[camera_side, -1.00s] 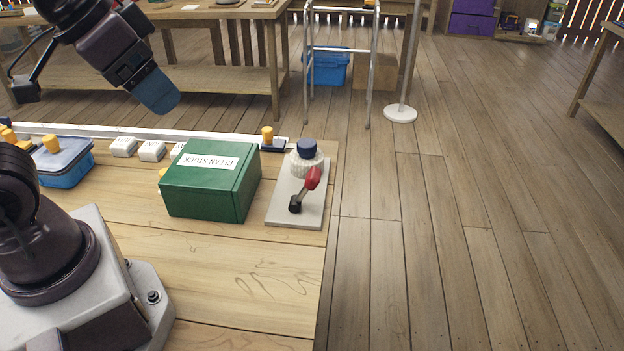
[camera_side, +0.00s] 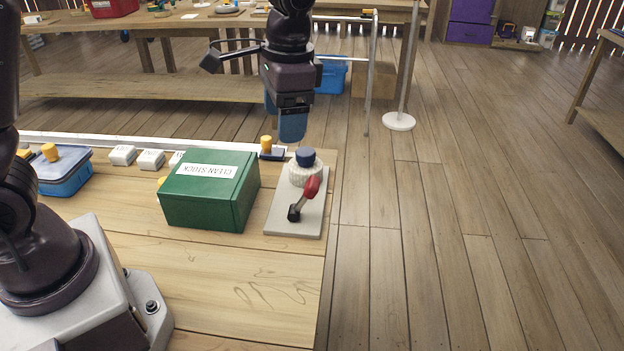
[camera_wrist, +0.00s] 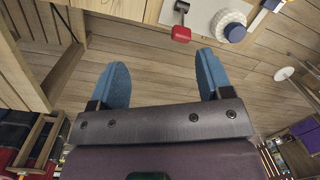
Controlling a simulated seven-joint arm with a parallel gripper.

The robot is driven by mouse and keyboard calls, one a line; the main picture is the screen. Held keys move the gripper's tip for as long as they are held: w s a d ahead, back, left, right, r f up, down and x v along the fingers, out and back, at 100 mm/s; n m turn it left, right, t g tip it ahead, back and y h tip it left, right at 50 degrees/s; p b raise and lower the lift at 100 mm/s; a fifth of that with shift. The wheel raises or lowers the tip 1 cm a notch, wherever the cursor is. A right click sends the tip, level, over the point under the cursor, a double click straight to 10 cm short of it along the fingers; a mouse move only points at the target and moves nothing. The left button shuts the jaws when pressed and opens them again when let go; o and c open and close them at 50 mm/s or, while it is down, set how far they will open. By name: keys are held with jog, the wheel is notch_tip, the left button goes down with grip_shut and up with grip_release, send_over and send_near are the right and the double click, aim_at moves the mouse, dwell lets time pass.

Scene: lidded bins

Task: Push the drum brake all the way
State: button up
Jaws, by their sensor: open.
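The drum brake is a pale plate (camera_side: 285,225) at the right end of the bench. On it are a white ribbed drum with a blue cap (camera_side: 305,157) and a lever with a red grip (camera_side: 311,188) on a black pivot. The lever leans up and towards the drum. In the wrist view the red grip (camera_wrist: 181,34) and the ribbed drum (camera_wrist: 228,22) show at the top. My gripper (camera_side: 292,128) points down above and behind the drum, apart from it. Its blue fingers (camera_wrist: 162,75) are spread in the wrist view, with nothing between them.
A green box (camera_side: 205,200) labelled CLEAN STOCK stands just left of the plate. A small dark block with a yellow knob (camera_side: 266,145) is behind it. A blue lidded bin (camera_side: 65,175) and white blocks (camera_side: 151,160) lie further left. The bench edge is close on the right.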

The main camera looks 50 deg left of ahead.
aim_at(312, 180)
jog(key=shift+w+f+m+g+y, duration=1.2)
jog(key=shift+w+f+m, duration=1.75)
jog(key=shift+w, duration=2.45)
jog(key=shift+n, duration=0.25)
jog(key=x, duration=0.8)
jog(key=d+x, duration=0.1)
jog(key=x, duration=0.3)
jog(key=shift+s+a+f, duration=0.15)
jog(key=shift+f, duration=0.3)
jog(key=c, duration=0.9)
